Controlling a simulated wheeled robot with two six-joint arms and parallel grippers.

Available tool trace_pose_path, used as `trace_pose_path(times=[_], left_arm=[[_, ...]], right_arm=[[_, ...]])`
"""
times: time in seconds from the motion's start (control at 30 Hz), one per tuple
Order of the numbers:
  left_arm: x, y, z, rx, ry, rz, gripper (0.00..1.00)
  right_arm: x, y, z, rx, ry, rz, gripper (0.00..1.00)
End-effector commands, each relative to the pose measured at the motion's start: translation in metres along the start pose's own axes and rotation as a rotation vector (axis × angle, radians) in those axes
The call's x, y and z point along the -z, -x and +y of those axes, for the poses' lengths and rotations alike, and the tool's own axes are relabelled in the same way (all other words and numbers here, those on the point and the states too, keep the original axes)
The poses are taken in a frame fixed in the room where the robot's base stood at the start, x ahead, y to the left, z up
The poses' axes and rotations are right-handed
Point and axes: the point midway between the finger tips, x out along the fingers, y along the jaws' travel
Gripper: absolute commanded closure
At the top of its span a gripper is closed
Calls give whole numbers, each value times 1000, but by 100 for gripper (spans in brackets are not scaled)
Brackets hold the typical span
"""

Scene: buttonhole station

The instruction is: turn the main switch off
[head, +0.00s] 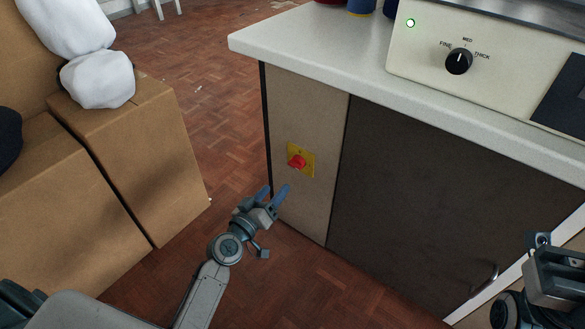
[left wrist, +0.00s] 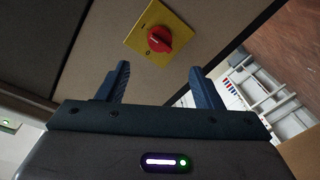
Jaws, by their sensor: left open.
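The main switch (head: 297,162) is a red rotary knob on a yellow plate (head: 308,168), fixed to the beige side panel of the cabinet. In the left wrist view the red knob (left wrist: 159,39) shows ahead of and between the fingers, with marks on the yellow plate (left wrist: 139,41) beside it. My left gripper (head: 274,192) is open and empty, with blue fingers, just below the switch in the head view and apart from it. It also shows in the left wrist view (left wrist: 162,85). At the lower right, part of my right arm shows, but its fingertips cannot be made out.
A white worktop (head: 330,52) overhangs the panel. On it stands a cream machine (head: 430,75) with a black dial (head: 459,61) and a lit green lamp (head: 410,23). Cardboard boxes (head: 140,150) with white bundles (head: 98,78) stand at left. Floor between boxes and cabinet is clear.

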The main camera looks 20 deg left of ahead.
Motion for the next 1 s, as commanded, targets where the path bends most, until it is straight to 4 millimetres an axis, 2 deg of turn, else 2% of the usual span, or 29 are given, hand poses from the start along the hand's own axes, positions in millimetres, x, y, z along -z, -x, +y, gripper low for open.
trace_pose_path(times=[0.17,0.4,0.6,0.77,1.0], left_arm=[[2,-24,1,-1,4,6,40],[1,-70,0,-1,3,4,40],[0,-97,0,0,1,2,40],[0,-105,0,-1,1,2,40],[0,-106,0,0,1,1,40]], right_arm=[[1,-1,0,0,0,7,100],[1,1,0,-1,0,6,100],[1,2,0,-3,2,6,100],[1,2,0,-3,2,6,100],[1,2,0,-3,3,6,100]])
